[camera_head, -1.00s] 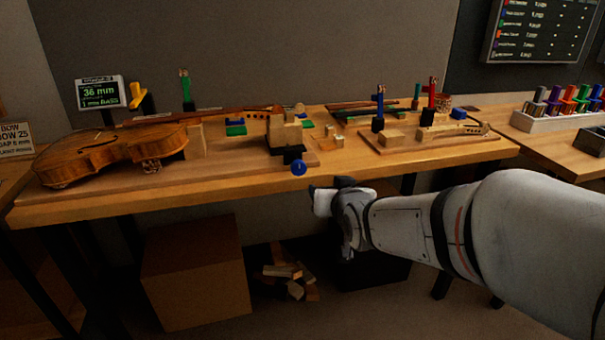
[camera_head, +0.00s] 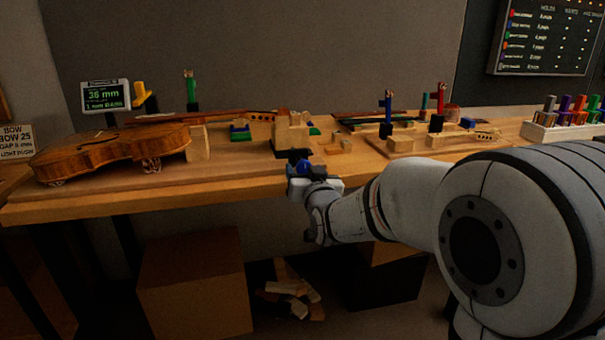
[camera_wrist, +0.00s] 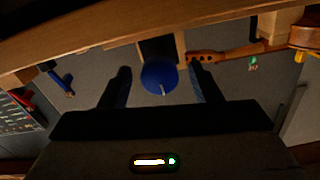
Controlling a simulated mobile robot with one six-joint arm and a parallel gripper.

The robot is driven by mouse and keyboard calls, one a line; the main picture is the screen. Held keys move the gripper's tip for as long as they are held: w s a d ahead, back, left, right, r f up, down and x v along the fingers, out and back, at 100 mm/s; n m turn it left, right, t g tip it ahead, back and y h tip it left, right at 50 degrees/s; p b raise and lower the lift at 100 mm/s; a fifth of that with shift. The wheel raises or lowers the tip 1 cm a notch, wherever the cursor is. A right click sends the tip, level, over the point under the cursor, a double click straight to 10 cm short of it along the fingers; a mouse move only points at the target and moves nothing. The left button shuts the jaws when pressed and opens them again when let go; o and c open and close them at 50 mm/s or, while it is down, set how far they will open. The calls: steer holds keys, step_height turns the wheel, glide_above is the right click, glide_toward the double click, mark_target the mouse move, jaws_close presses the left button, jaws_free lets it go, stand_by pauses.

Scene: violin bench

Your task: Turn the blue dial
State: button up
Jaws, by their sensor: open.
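The blue dial (camera_head: 304,167) is on the front of the bench, on a dark mount below a pale wooden block. In the wrist view the round dial (camera_wrist: 158,79) shows a light mark on its lower face. My gripper (camera_head: 310,172) is at the dial in the head view and partly hides it. In the wrist view my gripper (camera_wrist: 160,84) is open, with one dark finger on each side of the dial. A gap shows between each finger and the dial's edge. How deep the fingers reach along the dial, I cannot tell.
A violin (camera_head: 110,150) lies on the bench (camera_head: 200,186) at left, near a small display (camera_head: 106,96). Wooden blocks and coloured clamps stand along the bench. A cardboard box (camera_head: 195,282) and wood scraps (camera_head: 290,290) are below.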

steer(key=shift+w, duration=0.15)
steer(key=shift+c, duration=0.5)
steer(key=c, duration=0.9)
steer(key=shift+m+b, duration=1)
steer(key=shift+b, duration=0.6)
steer(key=o, duration=1)
steer(key=p+v, duration=0.1)
steer(key=v, duration=0.7)
